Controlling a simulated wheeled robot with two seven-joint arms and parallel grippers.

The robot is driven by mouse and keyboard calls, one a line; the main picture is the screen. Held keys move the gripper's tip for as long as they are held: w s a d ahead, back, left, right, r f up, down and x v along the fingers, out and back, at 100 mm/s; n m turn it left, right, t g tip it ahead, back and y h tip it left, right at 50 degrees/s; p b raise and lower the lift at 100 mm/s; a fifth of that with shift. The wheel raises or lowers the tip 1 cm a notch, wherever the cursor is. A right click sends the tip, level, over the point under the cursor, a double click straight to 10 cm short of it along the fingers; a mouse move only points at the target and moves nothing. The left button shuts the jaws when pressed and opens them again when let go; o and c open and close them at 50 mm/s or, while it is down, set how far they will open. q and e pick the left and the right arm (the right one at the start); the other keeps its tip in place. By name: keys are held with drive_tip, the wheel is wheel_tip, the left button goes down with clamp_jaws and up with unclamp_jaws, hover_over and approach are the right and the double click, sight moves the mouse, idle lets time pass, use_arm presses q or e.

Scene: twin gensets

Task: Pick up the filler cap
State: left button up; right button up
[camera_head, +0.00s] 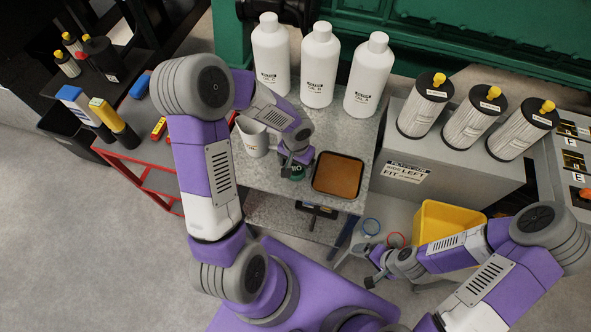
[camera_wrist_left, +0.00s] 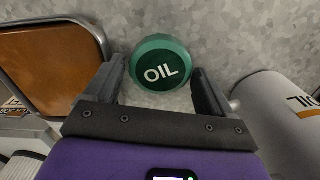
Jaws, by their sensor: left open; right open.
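The filler cap is the round green cap marked OIL (camera_head: 297,173), lying flat on the grey metal bench top (camera_head: 262,178). In the left wrist view the cap (camera_wrist_left: 160,60) shows between and just beyond the fingertips of my left gripper (camera_wrist_left: 159,82). That gripper is open, one finger on each side of the cap; I cannot tell whether either finger touches it. In the head view my left gripper (camera_head: 296,160) partly covers the cap. My right gripper (camera_head: 374,272) is open and empty, low at the right near the yellow bin (camera_head: 432,222).
Three white oil bottles (camera_head: 320,70) stand behind. Three filters (camera_head: 475,120) stand on a grey box (camera_head: 400,165) at the right.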

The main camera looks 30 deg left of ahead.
use_arm(q)
drive_tip(key=shift+c, duration=0.3)
drive_tip(key=c, duration=0.8)
